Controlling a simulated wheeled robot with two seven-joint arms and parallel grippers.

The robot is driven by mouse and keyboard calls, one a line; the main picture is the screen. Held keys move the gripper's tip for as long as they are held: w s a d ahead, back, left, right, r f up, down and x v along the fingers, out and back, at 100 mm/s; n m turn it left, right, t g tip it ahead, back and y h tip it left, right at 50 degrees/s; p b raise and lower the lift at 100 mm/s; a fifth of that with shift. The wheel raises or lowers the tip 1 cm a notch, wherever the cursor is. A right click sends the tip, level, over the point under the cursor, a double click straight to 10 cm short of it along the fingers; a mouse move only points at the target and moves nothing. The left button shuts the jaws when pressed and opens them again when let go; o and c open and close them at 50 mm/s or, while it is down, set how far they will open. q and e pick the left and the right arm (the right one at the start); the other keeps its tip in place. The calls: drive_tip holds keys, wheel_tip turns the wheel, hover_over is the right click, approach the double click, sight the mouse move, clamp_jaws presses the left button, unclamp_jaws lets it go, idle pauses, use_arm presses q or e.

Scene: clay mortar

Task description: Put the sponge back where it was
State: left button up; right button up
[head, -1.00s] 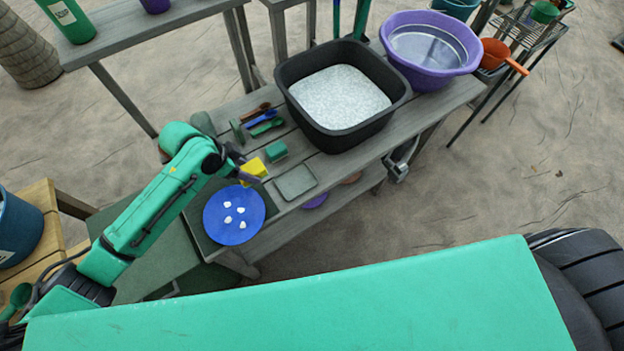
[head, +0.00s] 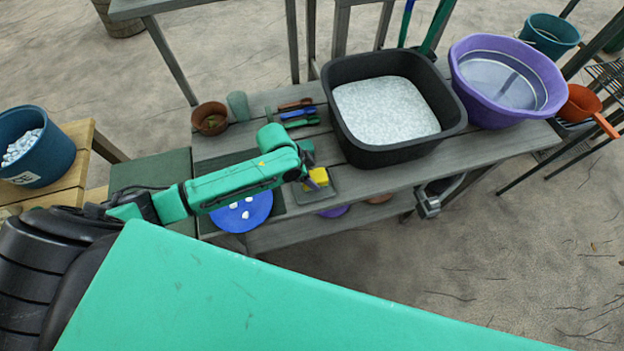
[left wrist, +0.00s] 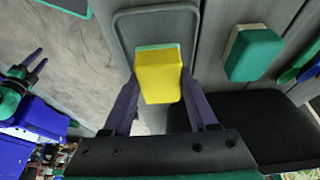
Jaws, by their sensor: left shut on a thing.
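The yellow sponge (left wrist: 160,75), with a pale green layer at its far end, is between the fingers of my left gripper (left wrist: 160,88), which is shut on it. In the head view the sponge (head: 319,176) shows beyond my left arm, over the small grey tray (head: 328,195). The tray (left wrist: 122,28) lies behind the sponge in the left wrist view; I cannot tell whether they touch. My right gripper (left wrist: 36,64) appears small at the left edge of that view, its two fingers apart and empty.
A green block with a beige side (left wrist: 255,52) lies beside the tray. Coloured utensils (head: 298,113) lie behind it. A black tub (head: 352,148) of pale grains and a purple basin (head: 470,95) stand to the right. A blue plate (head: 232,221) with white pieces is partly under my arm.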

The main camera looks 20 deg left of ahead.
use_arm(q)
wheel_tip(320, 180, down, 3)
drive_tip(key=shift+a+r, duration=0.15)
drive_tip(key=shift+r, duration=0.05)
drive_tip(key=shift+f, duration=0.1)
drive_tip(key=o, duration=0.8)
drive_tip(key=shift+f, duration=0.1)
drive_tip(key=shift+o, duration=0.6)
drive_tip(key=shift+r, duration=0.25)
drive_tip(key=v, duration=1.2)
